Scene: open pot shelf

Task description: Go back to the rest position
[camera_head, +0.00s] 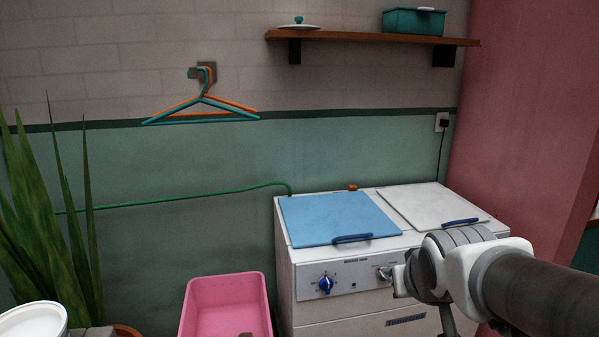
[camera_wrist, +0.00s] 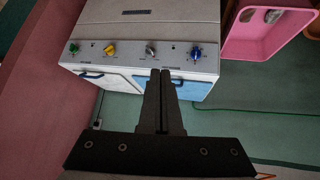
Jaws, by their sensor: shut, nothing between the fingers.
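My gripper (camera_wrist: 160,74) shows in the wrist view with its two dark fingers together and nothing between them. Its fingertips overlap the front edge of a white twin-lid washing machine (camera_wrist: 150,32) in that picture; I see no clear contact. In the head view, my arm reaches in from the lower right, in front of the right part of the washing machine (camera_head: 350,312). The gripper's fingers are not clearly visible there.
A pink tub (camera_head: 226,300) stands left of the machine, a plant (camera_head: 45,220) and a white bucket (camera_head: 32,322) farther left. Hangers (camera_head: 203,101) hang on the wall. A wooden shelf (camera_head: 350,38) holds a lid (camera_head: 298,25) and a teal pot (camera_head: 414,22).

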